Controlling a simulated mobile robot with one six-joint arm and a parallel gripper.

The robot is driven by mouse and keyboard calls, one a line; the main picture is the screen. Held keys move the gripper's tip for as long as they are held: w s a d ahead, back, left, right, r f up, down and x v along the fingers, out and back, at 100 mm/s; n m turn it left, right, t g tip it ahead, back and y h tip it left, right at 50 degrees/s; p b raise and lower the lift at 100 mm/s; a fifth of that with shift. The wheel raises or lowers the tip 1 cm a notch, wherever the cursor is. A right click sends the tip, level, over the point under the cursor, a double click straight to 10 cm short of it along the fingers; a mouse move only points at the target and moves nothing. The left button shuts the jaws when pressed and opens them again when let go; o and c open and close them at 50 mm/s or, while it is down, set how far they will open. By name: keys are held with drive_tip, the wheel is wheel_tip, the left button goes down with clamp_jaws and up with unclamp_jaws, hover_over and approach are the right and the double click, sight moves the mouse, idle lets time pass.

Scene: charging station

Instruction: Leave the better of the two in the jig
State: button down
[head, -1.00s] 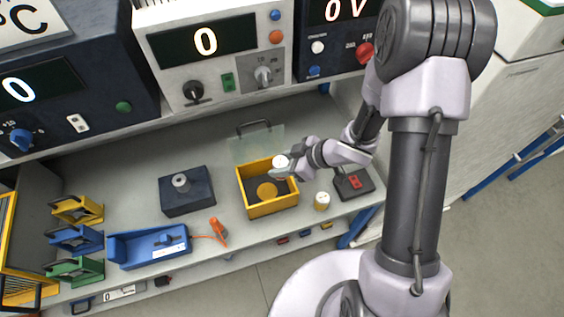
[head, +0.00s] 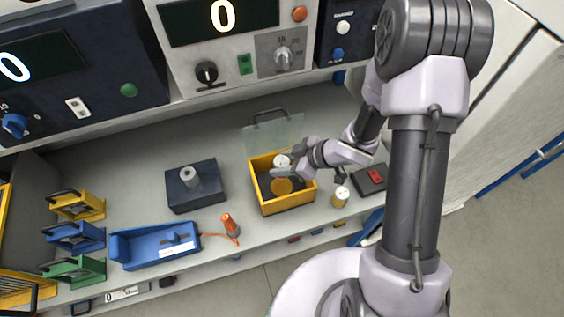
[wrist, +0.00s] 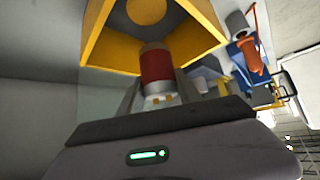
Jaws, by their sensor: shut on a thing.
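My gripper (wrist: 160,92) is shut on a red cylinder (wrist: 156,66) with a pale end, seen in the wrist view. In the head view only its white top (head: 283,160) shows, at the back part of an open yellow box (head: 289,206). I cannot tell whether it touches the box. A second cylinder (head: 340,197), tan with a white top, stands upright on the bench right of the box. A blue tray-like fixture (head: 135,259) with a dark slide lies front left. A dark block (head: 178,202) holds a grey cylinder. I cannot tell which is the jig.
The box's clear lid (head: 262,137) stands open behind it. An orange tool (head: 231,224) with a cable lies beside the blue fixture. A dark pad with a red switch (head: 375,176) is at right. Coloured holders (head: 78,206) stand at left. Instruments line the back.

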wheel_tip(320, 180, down, 6)
drive_tip(key=b, duration=0.4)
drive_tip(key=shift+r, duration=0.1)
drive_tip(key=shift+p, duration=0.65)
idle(1.1)
idle(0.4)
drive_tip(key=shift+f+b, duration=0.35)
drive_tip(key=shift+f, duration=0.15)
drive_tip(key=shift+f+b, duration=0.8)
drive_tip(key=shift+f, duration=0.3)
drive_tip(key=c, duration=0.7)
unclamp_jaws()
drive_tip(key=shift+c, duration=0.2)
